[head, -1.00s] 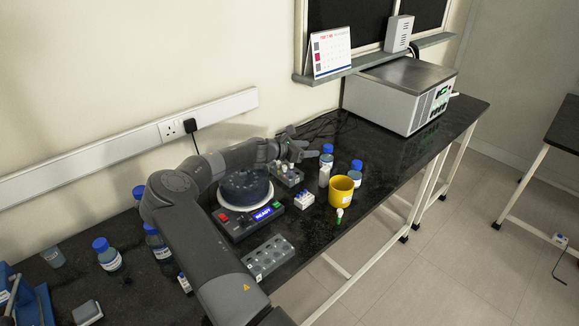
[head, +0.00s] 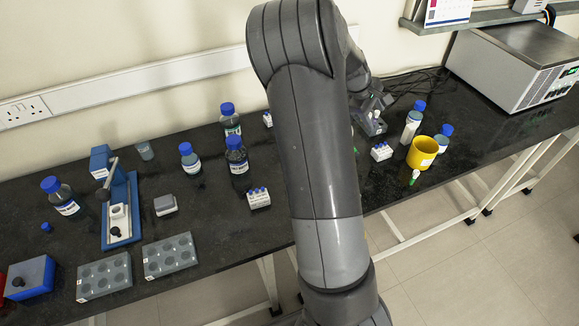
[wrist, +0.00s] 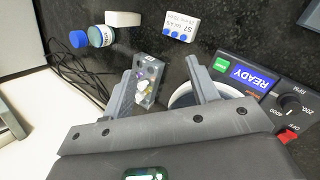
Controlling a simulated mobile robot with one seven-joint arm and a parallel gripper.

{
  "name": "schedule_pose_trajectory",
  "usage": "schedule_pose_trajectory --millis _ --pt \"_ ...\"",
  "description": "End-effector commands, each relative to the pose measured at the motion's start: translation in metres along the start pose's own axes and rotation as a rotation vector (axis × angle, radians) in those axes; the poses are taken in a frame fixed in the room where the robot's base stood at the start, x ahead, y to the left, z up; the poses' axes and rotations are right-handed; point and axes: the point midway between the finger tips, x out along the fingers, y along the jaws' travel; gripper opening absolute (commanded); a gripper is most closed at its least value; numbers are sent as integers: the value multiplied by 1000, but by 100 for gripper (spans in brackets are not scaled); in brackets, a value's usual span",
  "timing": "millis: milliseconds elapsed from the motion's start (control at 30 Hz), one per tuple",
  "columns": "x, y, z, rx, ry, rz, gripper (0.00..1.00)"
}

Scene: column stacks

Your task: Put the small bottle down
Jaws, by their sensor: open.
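My gripper (wrist: 159,72) is open, and I see nothing held between its fingers. In the head view it is at the far side of the bench (head: 225,240), partly hidden by my arm. A small grey rack (wrist: 146,78) with several small pale-topped bottles (wrist: 146,88) shows between and beyond the fingers, nearer the left one. The rack also shows in the head view (head: 372,124). I cannot tell which of these is the task's small bottle, or whether a finger touches any. Another small bottle with a white top and green body (head: 414,177) stands upright near the front edge.
The device with the READY display (wrist: 252,77) is close to the right finger. Left of my arm are grey racks (head: 170,256) and more bottles.

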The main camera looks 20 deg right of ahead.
Motion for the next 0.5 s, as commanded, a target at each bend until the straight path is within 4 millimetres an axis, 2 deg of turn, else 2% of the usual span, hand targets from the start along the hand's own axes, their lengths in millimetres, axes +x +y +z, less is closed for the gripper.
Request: schedule_pose_trajectory --millis 33,233,500 --pt "-16 -10 -1 41 47 -22 54" --pt "-74 -54 -5 185 199 -111 54" --pt "-156 -118 2 331 374 -225 54"
